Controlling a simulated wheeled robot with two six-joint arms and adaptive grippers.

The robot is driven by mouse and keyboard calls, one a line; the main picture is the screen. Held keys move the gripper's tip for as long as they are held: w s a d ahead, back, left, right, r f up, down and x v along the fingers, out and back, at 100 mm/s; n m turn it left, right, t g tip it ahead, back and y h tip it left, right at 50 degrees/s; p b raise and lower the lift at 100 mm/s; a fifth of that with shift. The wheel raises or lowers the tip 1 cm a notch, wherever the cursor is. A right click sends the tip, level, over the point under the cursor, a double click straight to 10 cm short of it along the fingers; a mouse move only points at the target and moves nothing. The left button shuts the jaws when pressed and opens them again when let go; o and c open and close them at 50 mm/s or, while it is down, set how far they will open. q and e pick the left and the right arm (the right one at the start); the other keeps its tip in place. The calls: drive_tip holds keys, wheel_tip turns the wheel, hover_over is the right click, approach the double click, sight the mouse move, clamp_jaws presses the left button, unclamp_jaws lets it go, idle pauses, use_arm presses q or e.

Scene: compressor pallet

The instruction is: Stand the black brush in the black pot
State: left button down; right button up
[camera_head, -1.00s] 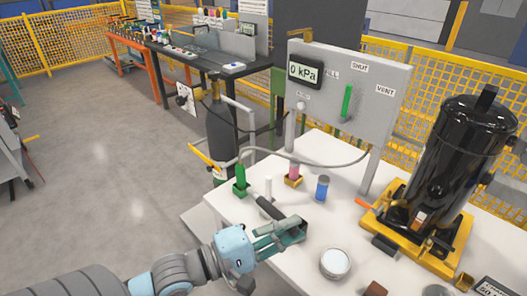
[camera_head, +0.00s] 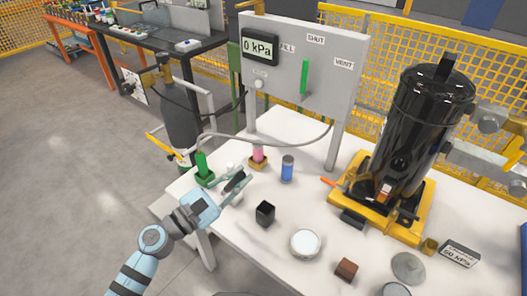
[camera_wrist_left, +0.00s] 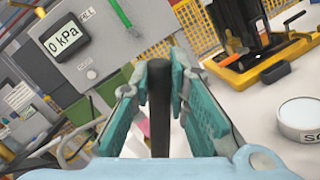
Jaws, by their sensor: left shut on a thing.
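My left gripper (camera_head: 240,178) is shut on the black brush, over the table's left part. In the left wrist view the brush (camera_wrist_left: 160,115) shows as a thick dark rod between the teal fingers (camera_wrist_left: 160,75); its ends are hard to make out. In the head view the gripper mostly hides it. The black pot (camera_head: 265,214) is a small square dark cup standing on the white table, to the right of and nearer than the gripper. The brush is apart from the pot. My right gripper is not in view.
Close to the left gripper stand a green item in a green holder (camera_head: 203,168), a pink item in a yellow holder (camera_head: 258,156) and a blue cylinder (camera_head: 287,169). A round white-topped dish (camera_head: 305,243) and brown block (camera_head: 346,269) lie nearer. The black compressor tank (camera_head: 420,120) stands right.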

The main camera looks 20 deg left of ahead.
use_arm(q)
drive_tip(key=w+d+r+n+g+h, duration=0.2)
drive_tip(key=w+d+r+n+h, duration=0.1)
drive_tip(key=w+d+r, duration=0.2)
drive_tip(key=shift+n+h, duration=0.4)
drive_tip(key=shift+r, duration=0.15)
wheel_tip(320, 180, down, 13)
drive_tip(key=b, duration=1.2)
drive_tip(key=shift+f+b, duration=0.55)
drive_tip(key=shift+b, duration=0.15)
drive_tip(key=c, duration=1.5)
unclamp_jaws()
drive_tip(key=shift+o, duration=0.2)
drive_tip(key=shift+s+a, duration=0.1)
drive_tip(key=shift+a, duration=0.05)
